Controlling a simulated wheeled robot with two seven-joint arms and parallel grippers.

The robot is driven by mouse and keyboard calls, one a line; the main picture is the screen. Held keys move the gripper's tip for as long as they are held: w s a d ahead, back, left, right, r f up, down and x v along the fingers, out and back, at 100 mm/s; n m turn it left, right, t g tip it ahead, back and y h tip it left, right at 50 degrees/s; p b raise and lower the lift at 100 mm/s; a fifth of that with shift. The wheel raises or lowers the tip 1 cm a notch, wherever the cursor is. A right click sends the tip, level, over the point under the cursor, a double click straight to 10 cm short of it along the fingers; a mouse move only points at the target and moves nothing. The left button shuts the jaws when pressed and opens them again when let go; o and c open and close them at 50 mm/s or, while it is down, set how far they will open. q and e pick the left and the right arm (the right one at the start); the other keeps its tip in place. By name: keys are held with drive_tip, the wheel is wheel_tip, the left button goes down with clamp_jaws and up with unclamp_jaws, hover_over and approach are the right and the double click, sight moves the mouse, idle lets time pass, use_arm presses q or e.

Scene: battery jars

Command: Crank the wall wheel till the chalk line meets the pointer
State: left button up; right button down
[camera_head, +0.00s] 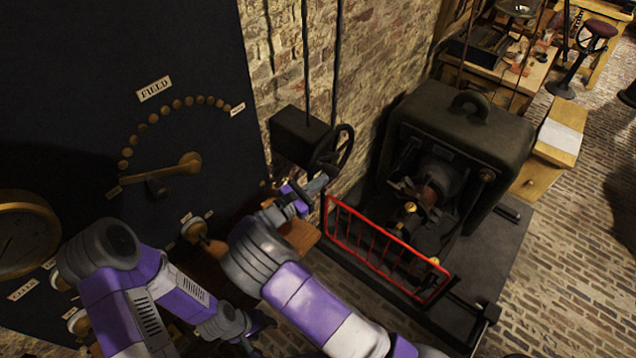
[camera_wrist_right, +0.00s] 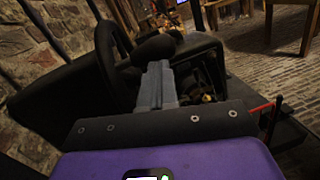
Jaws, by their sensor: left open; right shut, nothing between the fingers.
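The wall wheel (camera_head: 343,150) is a dark spoked wheel on the side of a black box (camera_head: 299,136) on the brick wall. My right gripper (camera_head: 320,183) is just below the wheel, shut and empty. In the right wrist view, the wheel rim (camera_wrist_right: 104,58) is left of the grey fingers (camera_wrist_right: 156,82), and a dark rounded knob (camera_wrist_right: 158,46) is just beyond their tips. I cannot tell whether they touch. My left gripper (camera_head: 262,322) is low in the head view, away from the wheel, dark and open. I cannot make out the chalk line or pointer.
A dark panel (camera_head: 90,60) with a brass FIELD lever (camera_head: 165,172) and round gauge (camera_head: 25,235) fills the left. A red guard rail (camera_head: 385,248) stands before a black machine (camera_head: 455,150), close right of my right gripper.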

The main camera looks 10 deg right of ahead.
drive_tip(key=f+b+v, duration=0.2)
drive_tip(key=b+v, duration=0.2)
drive_tip(key=v, duration=0.9)
drive_tip(key=shift+w, duration=0.3)
drive_tip(key=shift+a+f, duration=0.1)
